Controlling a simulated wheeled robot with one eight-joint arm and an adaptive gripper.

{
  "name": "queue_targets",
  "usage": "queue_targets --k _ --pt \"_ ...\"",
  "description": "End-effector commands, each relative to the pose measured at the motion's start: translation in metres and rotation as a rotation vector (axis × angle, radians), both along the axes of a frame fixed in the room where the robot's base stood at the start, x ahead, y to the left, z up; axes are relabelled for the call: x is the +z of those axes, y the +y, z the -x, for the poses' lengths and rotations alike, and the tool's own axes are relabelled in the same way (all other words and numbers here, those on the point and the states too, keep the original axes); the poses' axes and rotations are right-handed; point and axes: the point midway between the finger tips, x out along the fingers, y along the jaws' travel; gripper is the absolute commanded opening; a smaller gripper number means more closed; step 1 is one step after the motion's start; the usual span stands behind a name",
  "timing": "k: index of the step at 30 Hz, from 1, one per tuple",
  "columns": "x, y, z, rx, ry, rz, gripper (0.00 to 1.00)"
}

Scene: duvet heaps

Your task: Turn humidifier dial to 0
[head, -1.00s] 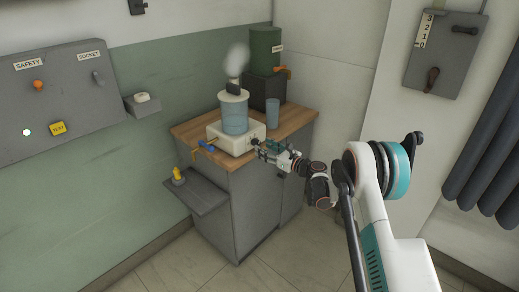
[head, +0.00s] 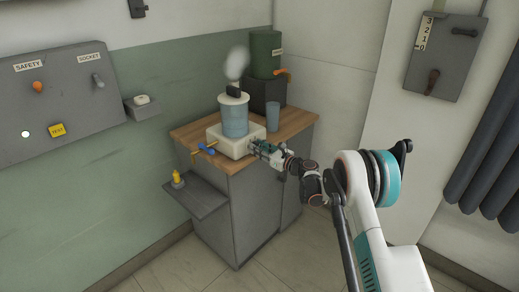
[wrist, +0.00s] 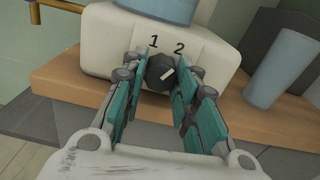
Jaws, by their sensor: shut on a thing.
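The humidifier has a white base (head: 222,142) and a blue water tank (head: 235,120), with a puff of vapour above. It stands on the wooden-topped cabinet. In the wrist view its dark round dial (wrist: 159,73) is on the front of the base, under the printed numbers 1 and 2. The dial's light mark slants up and right, toward the 2. No 0 shows in the wrist view. My gripper (wrist: 159,80) has its teal-padded fingers on either side of the dial, shut on it. In the head view my gripper (head: 256,148) is at the base's front, hiding the dial.
A blue cup (head: 273,117) stands right of the humidifier, before a green container (head: 265,54) on a dark box. Blue and yellow valve handles (head: 207,149) stick out at the left. A grey side shelf (head: 196,198) holds a yellow bottle (head: 177,178). Wall panels flank the corner.

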Motion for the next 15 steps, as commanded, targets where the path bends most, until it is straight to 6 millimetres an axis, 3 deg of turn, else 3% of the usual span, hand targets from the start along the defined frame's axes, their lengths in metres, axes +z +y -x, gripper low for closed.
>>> queue_targets --k 15 --pt "-0.0001 -0.0004 -0.0003 0.000 -0.164 0.128 0.04"
